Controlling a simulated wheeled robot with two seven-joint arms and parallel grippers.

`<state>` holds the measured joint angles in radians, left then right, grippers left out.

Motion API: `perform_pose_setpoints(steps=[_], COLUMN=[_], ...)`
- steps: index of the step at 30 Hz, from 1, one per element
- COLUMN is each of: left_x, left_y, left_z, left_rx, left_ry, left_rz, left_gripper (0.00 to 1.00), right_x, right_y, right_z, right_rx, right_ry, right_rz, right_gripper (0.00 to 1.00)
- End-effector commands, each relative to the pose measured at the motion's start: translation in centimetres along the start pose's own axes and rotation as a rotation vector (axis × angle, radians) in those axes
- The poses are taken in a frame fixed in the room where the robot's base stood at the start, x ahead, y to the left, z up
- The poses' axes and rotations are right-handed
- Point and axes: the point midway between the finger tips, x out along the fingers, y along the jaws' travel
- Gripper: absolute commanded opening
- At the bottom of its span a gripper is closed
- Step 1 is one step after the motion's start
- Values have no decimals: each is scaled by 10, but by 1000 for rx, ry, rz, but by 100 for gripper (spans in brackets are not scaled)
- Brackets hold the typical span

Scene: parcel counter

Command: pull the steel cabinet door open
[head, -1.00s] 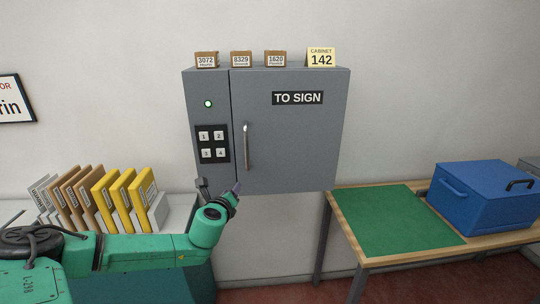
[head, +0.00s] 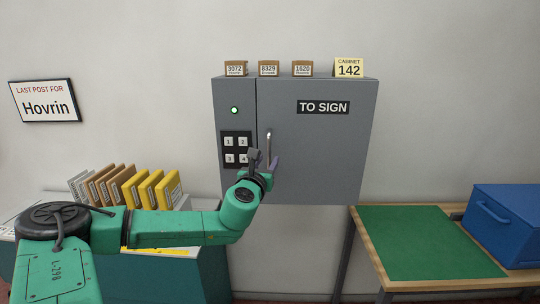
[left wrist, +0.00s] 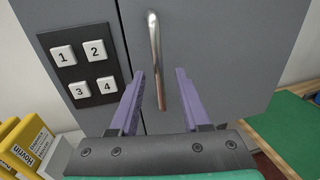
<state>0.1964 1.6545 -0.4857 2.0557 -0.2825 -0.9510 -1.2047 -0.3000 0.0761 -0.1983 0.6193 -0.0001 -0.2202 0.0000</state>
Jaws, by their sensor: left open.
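The grey steel cabinet (head: 320,150) hangs on the wall with its door (head: 315,160) shut and a "TO SIGN" label on it. A vertical silver handle (head: 269,146) is near the door's left edge. The handle also shows in the left wrist view (left wrist: 155,50). My left gripper (head: 264,160) is at the handle's lower part in the head view and partly covers it. In the left wrist view its purple fingers (left wrist: 158,90) are open, one on each side of the handle's lower end, with gaps on both sides. My right gripper is not in view.
A keypad (head: 237,149) and a lit green lamp (head: 234,111) are left of the door. Yellow and brown folders (head: 130,186) are at left. A table with a green mat (head: 425,240) and a blue box (head: 505,220) is at right.

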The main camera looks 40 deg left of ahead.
Motion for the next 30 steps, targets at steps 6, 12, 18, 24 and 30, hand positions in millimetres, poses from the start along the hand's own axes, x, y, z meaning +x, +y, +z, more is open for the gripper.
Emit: perform_pose_setpoints(steps=[6,12,18,24,30], left_x=[26,37,37,37,37], left_y=[3,1,0,0,0], left_z=[3,-1,-2,-2,-2], left_rx=[-8,0,1,1,1], left_ry=[0,2,2,2,3], left_rz=[8,3,2,2,2], left_gripper=[47,47,47,0,0], right_x=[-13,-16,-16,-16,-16], right_y=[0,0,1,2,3], right_z=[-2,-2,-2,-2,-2], right_rx=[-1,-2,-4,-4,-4], right_ry=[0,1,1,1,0], right_rz=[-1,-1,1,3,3], right_gripper=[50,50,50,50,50])
